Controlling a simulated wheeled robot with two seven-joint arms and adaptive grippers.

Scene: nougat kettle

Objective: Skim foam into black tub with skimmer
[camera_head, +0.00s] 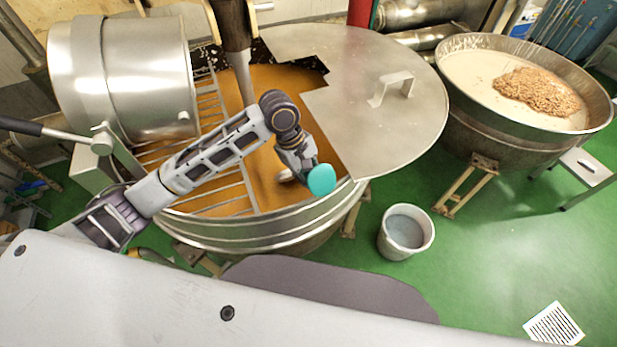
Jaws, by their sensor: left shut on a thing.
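My left gripper (297,157) is over the front right of the open kettle (250,234), beside the lid's cut edge. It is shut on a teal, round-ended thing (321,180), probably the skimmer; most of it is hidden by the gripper. The kettle holds an orange-brown mass (272,140). A small pale patch (287,175) shows beside the gripper; I cannot tell whether it is foam or part of the tool. No black tub shows clearly. A pale bucket (389,246) with a grey inside stands on the floor right of the kettle. My right gripper is out of view.
A metal lid (405,135) with a handle covers the kettle's right part. A stirrer shaft (236,45) and grate bars (215,110) stand in the opening. A steel drum (120,75) is at left. A second kettle (480,130) stands at right.

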